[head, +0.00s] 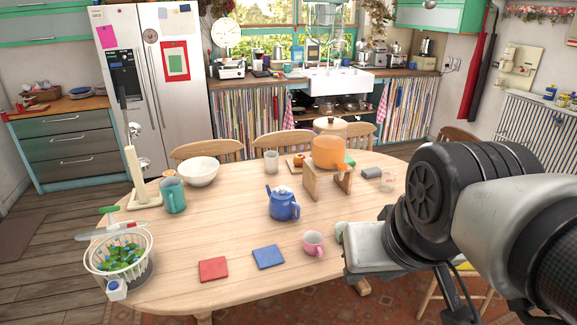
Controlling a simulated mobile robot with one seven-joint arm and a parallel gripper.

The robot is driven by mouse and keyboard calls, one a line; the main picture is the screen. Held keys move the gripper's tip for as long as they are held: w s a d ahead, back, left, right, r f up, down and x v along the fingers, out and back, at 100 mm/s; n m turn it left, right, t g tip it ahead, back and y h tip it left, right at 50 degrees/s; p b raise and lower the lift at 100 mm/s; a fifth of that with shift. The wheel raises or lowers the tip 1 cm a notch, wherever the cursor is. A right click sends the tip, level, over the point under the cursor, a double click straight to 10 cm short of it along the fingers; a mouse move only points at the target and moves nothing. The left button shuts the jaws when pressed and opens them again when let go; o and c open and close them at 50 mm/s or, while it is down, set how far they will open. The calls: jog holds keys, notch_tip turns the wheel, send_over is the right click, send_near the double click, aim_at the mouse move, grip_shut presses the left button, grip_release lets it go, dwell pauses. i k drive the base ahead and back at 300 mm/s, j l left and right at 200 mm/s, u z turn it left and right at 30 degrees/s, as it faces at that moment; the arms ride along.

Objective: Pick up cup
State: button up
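A pink cup (313,244) with a side handle stands upright near the front of the wooden table (230,230). A clear glass (271,161) stands toward the back, and another clear glass (387,180) is at the right, close to my arm. My arm reaches in from the right, its grey end just right of the pink cup in the picture. I cannot make out my gripper's fingers. No contact with the cup is visible.
A blue teapot (283,204) stands behind the cup. A blue square (268,257) and a red square (213,270) lie left of it. An orange pot (330,150) sits on a wooden stand. A white bowl (198,171) and a basket (120,254) are left.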

aim_at(313, 240)
jog(key=i+j+z, duration=0.1)
jog(key=i+z, duration=0.3)
jog(key=i+j+z, duration=0.15)
jog(key=z, duration=0.2)
jog(key=i+j+z, duration=0.25)
jog(key=z, duration=0.15)
jog(key=i, duration=0.05)
